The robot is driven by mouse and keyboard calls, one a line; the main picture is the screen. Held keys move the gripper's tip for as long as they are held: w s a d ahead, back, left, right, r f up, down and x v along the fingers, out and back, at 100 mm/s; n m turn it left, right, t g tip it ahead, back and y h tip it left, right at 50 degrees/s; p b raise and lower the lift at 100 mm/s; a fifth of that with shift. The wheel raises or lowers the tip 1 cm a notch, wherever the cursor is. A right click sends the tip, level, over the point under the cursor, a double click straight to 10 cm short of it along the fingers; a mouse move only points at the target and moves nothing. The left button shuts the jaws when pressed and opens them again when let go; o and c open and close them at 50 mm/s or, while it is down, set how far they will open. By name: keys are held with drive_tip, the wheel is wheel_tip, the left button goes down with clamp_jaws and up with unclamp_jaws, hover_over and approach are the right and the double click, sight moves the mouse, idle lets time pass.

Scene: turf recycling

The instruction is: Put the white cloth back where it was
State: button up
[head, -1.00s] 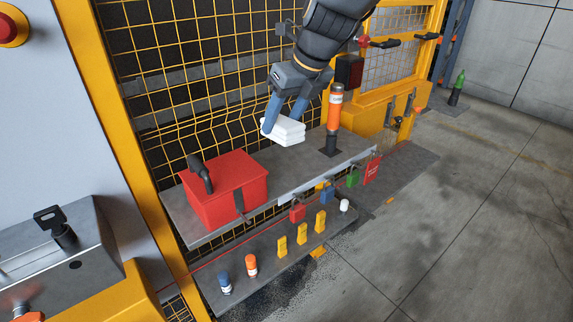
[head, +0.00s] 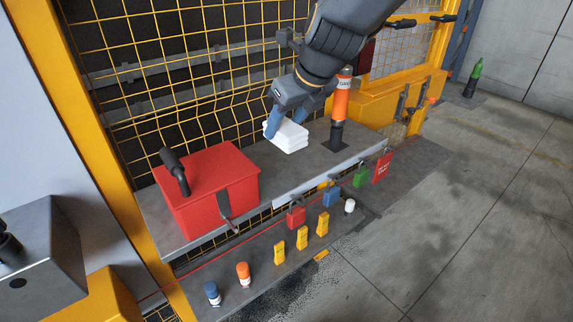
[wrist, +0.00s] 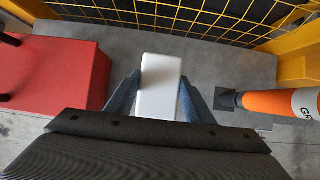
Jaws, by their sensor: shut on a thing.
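The white cloth (head: 288,137) is a folded stack, at the upper shelf between the red box and the orange cylinder. My gripper (head: 286,124) is shut on it, with blue fingers on either side. In the wrist view the cloth (wrist: 160,85) sits between the two fingers (wrist: 160,100), above the grey shelf. Whether its underside touches the shelf, I cannot tell. The upper grey shelf (head: 262,209) runs along the mesh fence.
The red box (head: 207,190) with a black handle stands left of the cloth. The orange cylinder (head: 341,100) on a dark stand is close on the right. Padlocks, including a red one (head: 296,217), hang at the shelf's front. Bottles and yellow tags occupy the lower shelf (head: 262,282).

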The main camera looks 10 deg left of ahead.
sight(298, 134)
wheel_tip(298, 134, down, 9)
drive_tip(key=shift+r+b, duration=0.2)
drive_tip(key=shift+b, duration=0.95)
drive_tip(key=o, duration=1)
drive_tip(key=p+v, duration=0.2)
drive_tip(key=v, duration=1)
drive_tip(key=s+d+f+n+g+h, duration=0.1)
drive_tip(key=s+d+f+n, duration=0.3)
drive_tip(key=d+n, duration=0.4)
drive_tip(key=s+d+f+n+g+h, duration=0.1)
drive_tip(key=s+d+f+n, duration=0.3)
drive_tip(key=d+n, duration=0.5)
drive_tip(key=s+d+f+n+g+h, duration=0.1)
drive_tip(key=s+d+f+n, duration=0.3)
drive_tip(key=d+n, duration=0.5)
drive_tip(key=shift+d+f+h, duration=0.8)
drive_tip(key=shift+d+f, duration=0.1)
drive_tip(key=shift+f, duration=0.25)
